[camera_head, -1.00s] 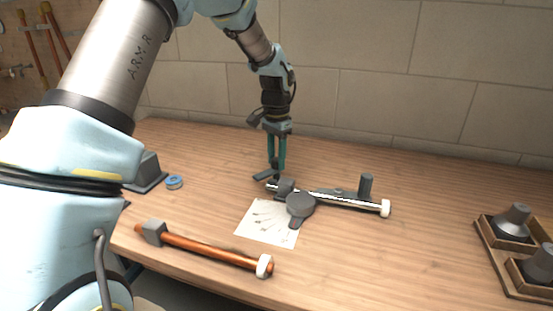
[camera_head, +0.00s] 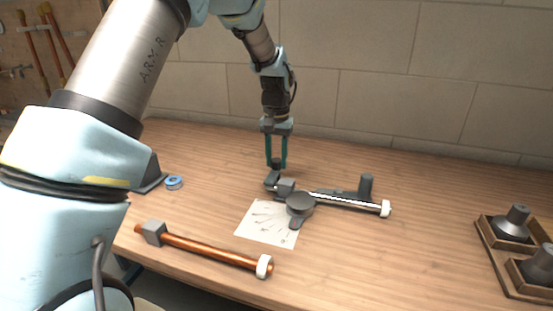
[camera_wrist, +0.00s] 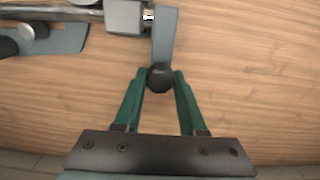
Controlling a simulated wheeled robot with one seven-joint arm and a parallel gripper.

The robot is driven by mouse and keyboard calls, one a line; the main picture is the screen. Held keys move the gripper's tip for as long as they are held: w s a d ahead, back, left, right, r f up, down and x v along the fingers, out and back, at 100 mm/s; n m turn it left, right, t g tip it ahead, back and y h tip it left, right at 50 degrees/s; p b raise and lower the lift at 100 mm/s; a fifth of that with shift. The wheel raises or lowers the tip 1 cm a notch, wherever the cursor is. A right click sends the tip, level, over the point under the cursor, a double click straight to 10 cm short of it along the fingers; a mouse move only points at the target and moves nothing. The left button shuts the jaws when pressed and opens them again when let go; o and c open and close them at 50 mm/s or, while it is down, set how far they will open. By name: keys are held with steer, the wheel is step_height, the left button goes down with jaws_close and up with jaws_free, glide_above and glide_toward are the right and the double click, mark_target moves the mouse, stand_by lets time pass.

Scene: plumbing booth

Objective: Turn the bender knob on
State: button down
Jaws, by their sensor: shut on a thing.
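The bender (camera_head: 300,204) lies on the wooden bench, with a grey disc, a bar and a pale rod with a white end. A short flat grey lever (camera_head: 271,182) sticks out at its left end; it also shows in the wrist view (camera_wrist: 166,38). A dark round knob (camera_wrist: 160,77) sits at the lever's free end. My gripper (camera_wrist: 159,78) is shut on the knob, one green fingertip on each side. In the head view my gripper (camera_head: 276,163) points down at the bender's left end.
A white sheet with drawn lines (camera_head: 262,226) lies before the bender. A copper pipe (camera_head: 208,248) lies at the front left. A blue roll (camera_head: 174,183) is at left. Wooden trays with grey cones (camera_head: 513,218) stand at right. A tiled wall is behind.

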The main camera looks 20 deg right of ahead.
mark_target(276, 159)
stand_by(0.3)
steer(key=shift+c, duration=2.4)
jaws_free()
step_height(276, 159, up, 11)
steer(key=b, duration=0.2)
steer(key=shift+f, duration=0.1)
steer(key=a+f+n, duration=0.2)
steer(key=a, duration=0.9)
steer(key=a+f+n, duration=0.2)
steer(key=a, duration=1)
steer(key=s+a+f+n, duration=0.1)
steer(key=s+a+f, duration=0.1)
steer(key=s+a, duration=0.3)
steer(key=s+a+f+n+t, duration=0.1)
steer(key=s+a+f+n, duration=0.1)
steer(key=s+a, duration=0.4)
steer(key=a, duration=0.2)
steer(key=shift+a+f+t, duration=0.25)
steer(key=shift+a+t, duration=0.05)
steer(key=shift+a, duration=0.1)
